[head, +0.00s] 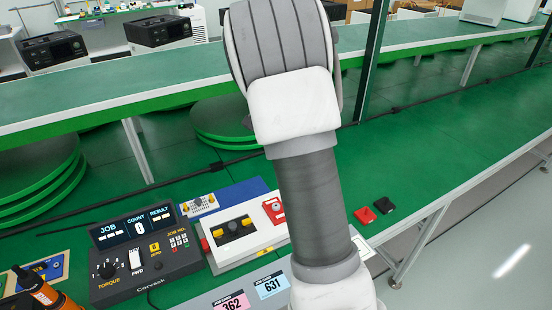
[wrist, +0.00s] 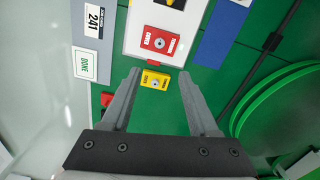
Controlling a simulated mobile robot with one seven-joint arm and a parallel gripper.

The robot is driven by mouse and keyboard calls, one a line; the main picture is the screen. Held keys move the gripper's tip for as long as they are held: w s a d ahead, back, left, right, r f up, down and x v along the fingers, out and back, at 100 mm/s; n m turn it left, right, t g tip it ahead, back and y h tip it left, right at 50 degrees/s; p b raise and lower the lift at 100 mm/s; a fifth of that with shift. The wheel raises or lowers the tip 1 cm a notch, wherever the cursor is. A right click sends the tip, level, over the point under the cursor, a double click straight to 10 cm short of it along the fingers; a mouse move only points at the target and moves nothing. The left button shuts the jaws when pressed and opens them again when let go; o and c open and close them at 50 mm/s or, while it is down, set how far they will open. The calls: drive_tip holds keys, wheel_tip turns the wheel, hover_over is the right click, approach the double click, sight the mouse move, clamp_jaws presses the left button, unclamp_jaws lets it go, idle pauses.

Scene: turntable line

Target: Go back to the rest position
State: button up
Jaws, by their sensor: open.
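My gripper (wrist: 159,76) is open in the wrist view, its two grey fingers spread apart. A small yellow block (wrist: 155,79) shows between the fingertips, on or above the green surface; whether the fingers touch it cannot be told, but gaps show on both sides. In the head view my arm rises through the middle of the picture and the gripper itself is not visible there.
A white board (head: 245,250) with a red plate (wrist: 160,42) lies on the green table. A control box (head: 145,262), job cards (head: 270,285), a red block (head: 365,215) and a black block (head: 384,205) are nearby. Green discs (wrist: 280,100) stand at right in the wrist view.

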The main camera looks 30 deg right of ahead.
drive_tip(key=shift+r, duration=0.1)
drive_tip(key=s+a+r+n+t, duration=0.3)
drive_tip(key=s+a+r+n, duration=0.4)
drive_tip(key=s+a+r, duration=0.35)
drive_tip(key=s+a+r+n+t, duration=0.1)
drive_tip(key=s+a+n, duration=0.1)
drive_tip(key=s+n, duration=0.2)
drive_tip(key=s+a+r+n+t, duration=0.1)
drive_tip(key=s+n, duration=0.3)
drive_tip(key=s, duration=0.7)
drive_tip(key=shift+a+r+n+t, duration=0.3)
drive_tip(key=shift+a+r, duration=0.1)
drive_tip(key=shift+r, duration=0.05)
